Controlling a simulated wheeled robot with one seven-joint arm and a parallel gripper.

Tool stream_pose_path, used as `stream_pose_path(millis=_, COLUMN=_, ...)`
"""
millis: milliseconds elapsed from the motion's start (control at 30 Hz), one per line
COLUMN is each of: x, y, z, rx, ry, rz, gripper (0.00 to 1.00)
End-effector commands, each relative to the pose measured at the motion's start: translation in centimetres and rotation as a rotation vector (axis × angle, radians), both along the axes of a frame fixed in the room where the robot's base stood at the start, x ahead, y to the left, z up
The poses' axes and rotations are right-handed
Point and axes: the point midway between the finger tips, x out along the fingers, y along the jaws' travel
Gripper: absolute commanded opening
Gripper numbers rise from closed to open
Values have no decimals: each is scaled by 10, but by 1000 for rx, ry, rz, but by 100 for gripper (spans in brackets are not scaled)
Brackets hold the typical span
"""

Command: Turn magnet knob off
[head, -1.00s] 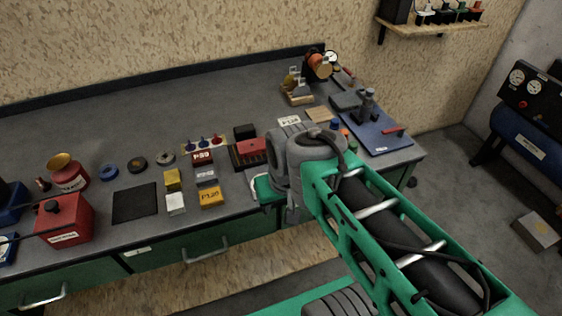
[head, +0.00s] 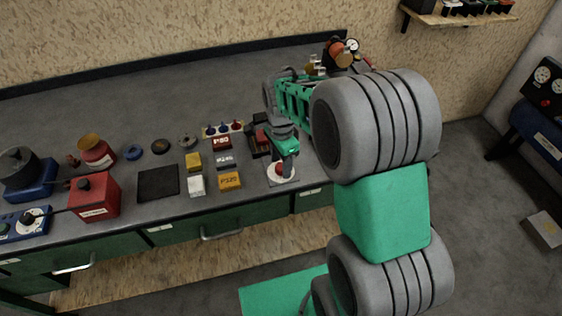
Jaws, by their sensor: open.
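My gripper (head: 287,168) points down at the front edge of the bench, just right of the sanding blocks. It is open, though its fingers are small and partly hidden by the wrist. Right under it is a round red and white part on a pale plate (head: 281,180); I cannot tell whether the fingers touch it. No part is clearly readable as the magnet knob. A blue box with a dark knob on a white dial (head: 29,218) stands at the far left, well away from my gripper.
A red box (head: 94,198), a black mat (head: 158,182) and a yellow P320 block (head: 230,181) lie along the bench front. A red P80 block (head: 222,142) is behind. My arm hides the bench's right end. The back of the bench (head: 180,95) is clear.

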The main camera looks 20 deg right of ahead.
Motion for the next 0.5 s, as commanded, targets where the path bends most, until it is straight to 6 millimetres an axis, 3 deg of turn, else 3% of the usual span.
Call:
stream_pose_path(millis=300, x=0, y=0, z=-6, rx=0, ry=-1, rz=1, gripper=51)
stream_pose_path(millis=500, x=0, y=0, z=-6, rx=0, ry=-1, rz=1, gripper=35)
